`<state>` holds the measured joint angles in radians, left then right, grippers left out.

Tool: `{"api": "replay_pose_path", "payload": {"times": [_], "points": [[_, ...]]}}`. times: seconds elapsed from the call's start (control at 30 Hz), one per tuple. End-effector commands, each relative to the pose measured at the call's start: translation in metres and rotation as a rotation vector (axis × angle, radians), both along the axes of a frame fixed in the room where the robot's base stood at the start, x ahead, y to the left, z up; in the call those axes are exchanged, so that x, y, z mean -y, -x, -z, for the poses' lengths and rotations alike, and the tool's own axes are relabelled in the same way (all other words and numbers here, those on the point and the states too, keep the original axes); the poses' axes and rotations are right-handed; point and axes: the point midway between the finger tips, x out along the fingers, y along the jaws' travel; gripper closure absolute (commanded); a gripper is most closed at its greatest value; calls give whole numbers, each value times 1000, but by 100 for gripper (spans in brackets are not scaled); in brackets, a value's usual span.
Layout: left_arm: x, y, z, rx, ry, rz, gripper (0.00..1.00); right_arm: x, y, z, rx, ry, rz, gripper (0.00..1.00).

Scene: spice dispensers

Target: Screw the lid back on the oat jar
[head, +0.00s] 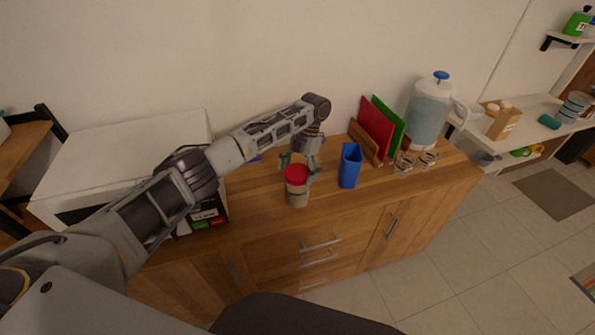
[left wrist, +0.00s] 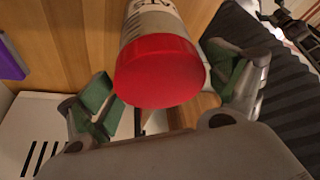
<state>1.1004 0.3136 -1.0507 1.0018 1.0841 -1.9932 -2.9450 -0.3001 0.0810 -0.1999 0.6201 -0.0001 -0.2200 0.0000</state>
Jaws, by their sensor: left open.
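The oat jar (head: 297,192) stands upright on the wooden sideboard, near its front edge. Its red lid (head: 296,173) sits on top of it. In the left wrist view the red lid (left wrist: 160,72) fills the middle, and part of the label on the jar (left wrist: 150,20) shows behind it. My left gripper (head: 298,162) reaches down over the jar from above and behind. Its two green-padded fingers are open, one on each side of the lid, with gaps to it. Whether the lid is threaded on cannot be told. My right gripper is not in view.
A blue container (head: 350,166) stands close to the right of the jar. Further right are red and green boards (head: 377,128) in a wooden rack, small glass jars (head: 403,164) and a water dispenser (head: 429,112). A white box-like unit (head: 130,150) is at left.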

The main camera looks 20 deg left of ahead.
Motion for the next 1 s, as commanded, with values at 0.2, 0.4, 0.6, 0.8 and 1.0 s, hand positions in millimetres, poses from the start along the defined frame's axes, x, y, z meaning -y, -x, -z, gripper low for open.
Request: {"api": "replay_pose_path", "payload": {"times": [0.2, 0.4, 0.6, 0.8, 1.0], "points": [[0, 0, -2, -2, 0, -76, 9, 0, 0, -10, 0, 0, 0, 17], [0, 0, -2, -2, 2, -147, 9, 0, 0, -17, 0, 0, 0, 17], [0, 0, -2, -1, 0, -221, 9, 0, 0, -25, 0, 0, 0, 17], [-1, 0, -2, -2, 0, -295, 9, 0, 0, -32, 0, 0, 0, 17], [0, 0, -2, -1, 1, -369, 9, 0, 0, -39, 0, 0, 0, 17]]}}
